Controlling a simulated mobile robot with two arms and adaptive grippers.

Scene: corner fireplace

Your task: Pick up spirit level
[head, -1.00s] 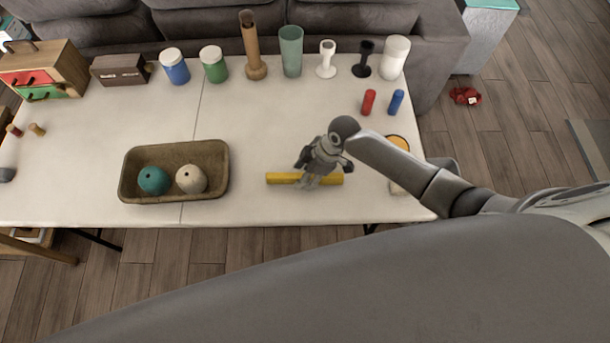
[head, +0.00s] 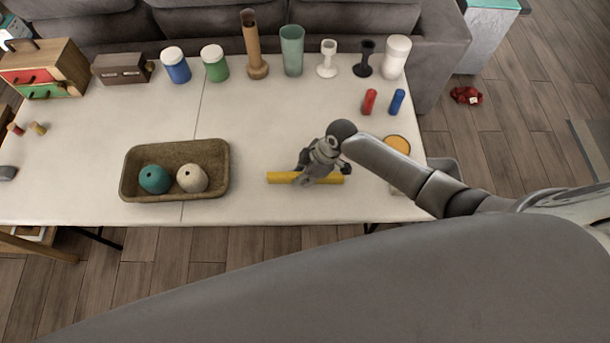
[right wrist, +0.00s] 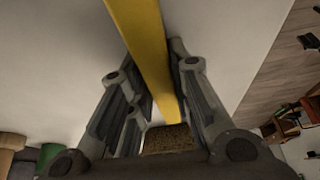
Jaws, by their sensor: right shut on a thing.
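The spirit level is a long yellow bar (head: 282,177) at the front of the white table, right of the brown tray. My right gripper (head: 309,180) is over its middle and is shut on it. In the right wrist view the yellow bar (right wrist: 142,38) runs between the two fingers of my gripper (right wrist: 157,80), one on each side. Part of the bar is hidden under the gripper in the head view. I cannot tell whether the bar touches the table. My left gripper is not in view.
A brown tray (head: 215,190) holds a teal ball (head: 154,179) and a cream ball (head: 192,178). A red cylinder (head: 369,102) and a blue cylinder (head: 397,102) stand behind at right. An orange-topped container (head: 398,144) is partly behind my arm. Jars, vases and candle holders line the back edge.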

